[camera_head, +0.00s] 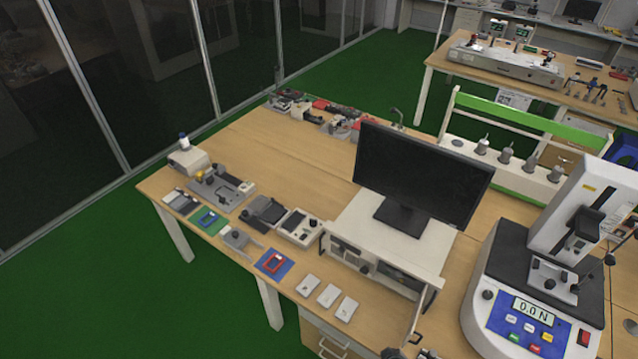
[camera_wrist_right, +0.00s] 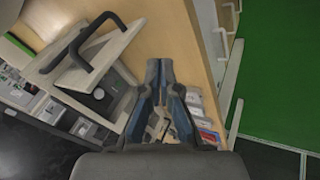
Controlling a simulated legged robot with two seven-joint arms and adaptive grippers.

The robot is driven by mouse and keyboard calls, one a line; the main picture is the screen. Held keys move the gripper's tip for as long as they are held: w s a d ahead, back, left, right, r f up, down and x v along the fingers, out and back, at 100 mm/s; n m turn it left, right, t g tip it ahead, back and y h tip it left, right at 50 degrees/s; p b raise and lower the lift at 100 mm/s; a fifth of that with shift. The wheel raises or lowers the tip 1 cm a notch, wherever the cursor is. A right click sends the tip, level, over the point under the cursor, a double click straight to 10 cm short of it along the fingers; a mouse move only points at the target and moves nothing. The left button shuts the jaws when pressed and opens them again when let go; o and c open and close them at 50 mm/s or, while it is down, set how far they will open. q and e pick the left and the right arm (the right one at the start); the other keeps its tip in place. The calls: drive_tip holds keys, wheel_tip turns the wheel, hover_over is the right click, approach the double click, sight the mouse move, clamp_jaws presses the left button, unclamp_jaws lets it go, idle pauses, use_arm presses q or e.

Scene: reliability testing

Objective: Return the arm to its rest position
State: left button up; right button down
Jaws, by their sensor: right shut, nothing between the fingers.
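My right gripper (camera_wrist_right: 159,66) shows in the right wrist view. Its two dark fingers are close together with nothing between them. Whether the small dark shapes at the bottom edge of the head view belong to my arm is unclear. My left gripper is in neither view.
The head view shows a wooden bench (camera_head: 285,160) with a black monitor (camera_head: 418,175), small instruments and three white boxes (camera_head: 328,295). A force tester reading 0.0 N (camera_head: 533,312) stands at right. Green floor (camera_head: 110,290) is open at left.

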drive_tip(key=s+r+m+g+y, duration=0.3)
drive_tip(key=s+r+m, duration=0.3)
drive_tip(key=s, duration=0.5)
wheel_tip(320, 180, down, 29)
drive_tip(key=s+n+g+b, duration=0.1)
drive_tip(key=s+b, duration=0.1)
drive_tip(key=b, duration=0.2)
use_arm(q)
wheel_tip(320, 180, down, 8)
drive_tip(key=b, duration=0.3)
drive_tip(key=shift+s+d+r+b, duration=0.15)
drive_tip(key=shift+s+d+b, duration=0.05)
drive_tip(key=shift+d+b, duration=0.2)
use_arm(e)
drive_tip(key=s+d+f+g, duration=0.1)
drive_tip(key=s+d+f, duration=0.1)
drive_tip(key=s+f, duration=1.5)
wheel_tip(320, 180, down, 2)
drive_tip(key=shift+s+f+n+h, duration=0.1)
drive_tip(key=shift+s+n+h, duration=0.2)
drive_tip(key=shift+s, duration=0.05)
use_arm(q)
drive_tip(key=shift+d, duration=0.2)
use_arm(e)
drive_tip(key=shift+d, duration=0.2)
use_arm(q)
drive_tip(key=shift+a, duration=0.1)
use_arm(e)
drive_tip(key=shift+a, duration=0.15)
